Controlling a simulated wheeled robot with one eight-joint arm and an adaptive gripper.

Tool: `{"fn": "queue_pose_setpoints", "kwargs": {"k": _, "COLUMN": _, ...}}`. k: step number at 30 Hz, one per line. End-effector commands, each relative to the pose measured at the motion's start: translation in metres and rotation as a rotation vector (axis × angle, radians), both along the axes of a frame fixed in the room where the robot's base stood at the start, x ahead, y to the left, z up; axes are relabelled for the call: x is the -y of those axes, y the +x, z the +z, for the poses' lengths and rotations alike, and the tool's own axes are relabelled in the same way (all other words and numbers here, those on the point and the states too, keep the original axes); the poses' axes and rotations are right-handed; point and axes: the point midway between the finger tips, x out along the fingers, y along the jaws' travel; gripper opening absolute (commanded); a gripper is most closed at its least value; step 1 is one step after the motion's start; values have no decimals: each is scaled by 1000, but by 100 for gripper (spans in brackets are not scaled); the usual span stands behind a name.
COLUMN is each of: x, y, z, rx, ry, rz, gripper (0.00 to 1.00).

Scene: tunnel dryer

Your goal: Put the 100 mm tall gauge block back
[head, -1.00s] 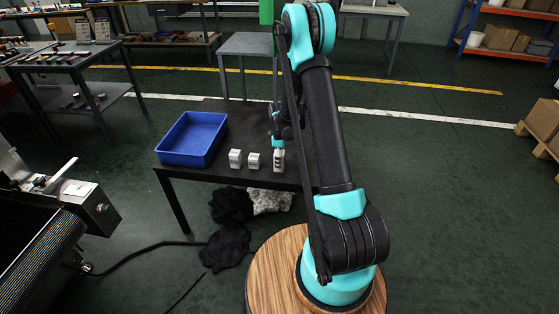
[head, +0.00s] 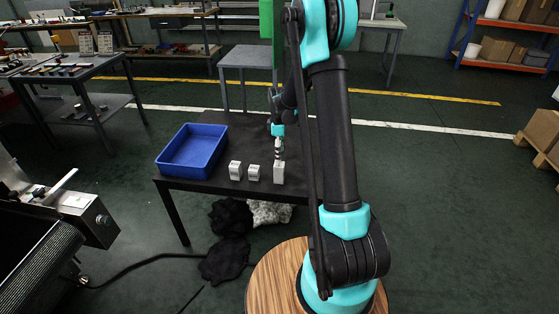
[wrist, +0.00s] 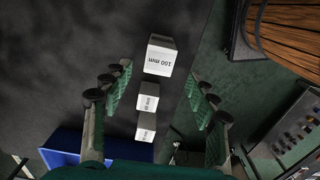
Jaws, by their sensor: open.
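The tallest white gauge block (head: 279,174) stands upright on the dark table at the right end of a row of three. In the wrist view this block (wrist: 161,55) has a label that looks like 100 mm, though the digits are small. My gripper (head: 278,153) is just above it in the head view. In the wrist view my gripper (wrist: 158,85) is open, its fingers wide apart on both sides of the row, with nothing held. A middle block (head: 253,173) and a left block (head: 235,171) are shorter; their labels are hard to read.
A blue bin (head: 220,147) sits on the table (head: 215,187) left of the blocks, and its rim (wrist: 60,152) shows in the wrist view. The blocks stand near the table's front edge. Dark and pale heaps (head: 268,212) lie on the floor below. A conveyor (head: 45,250) is at lower left.

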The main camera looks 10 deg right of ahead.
Motion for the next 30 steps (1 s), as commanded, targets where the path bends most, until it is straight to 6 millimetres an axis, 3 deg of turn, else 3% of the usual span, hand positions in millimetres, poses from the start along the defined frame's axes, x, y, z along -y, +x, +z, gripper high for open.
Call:
{"fn": "queue_pose_setpoints", "kwargs": {"k": 5, "x": 1, "y": -3, "z": 13, "rx": 3, "ry": 0, "rz": -11, "gripper": 59}}
{"fn": "queue_pose_setpoints", "kwargs": {"k": 11, "x": 8, "y": -37, "z": 42, "rx": 46, "ry": 7, "rz": -157, "gripper": 59}}
{"fn": "queue_pose_setpoints", "kwargs": {"k": 21, "x": 25, "y": -140, "z": 89, "rx": 165, "ry": 58, "rz": -581, "gripper": 59}}
{"fn": "queue_pose_setpoints", "kwargs": {"k": 30, "x": 35, "y": -236, "z": 96, "rx": 256, "ry": 142, "rz": -951, "gripper": 59}}
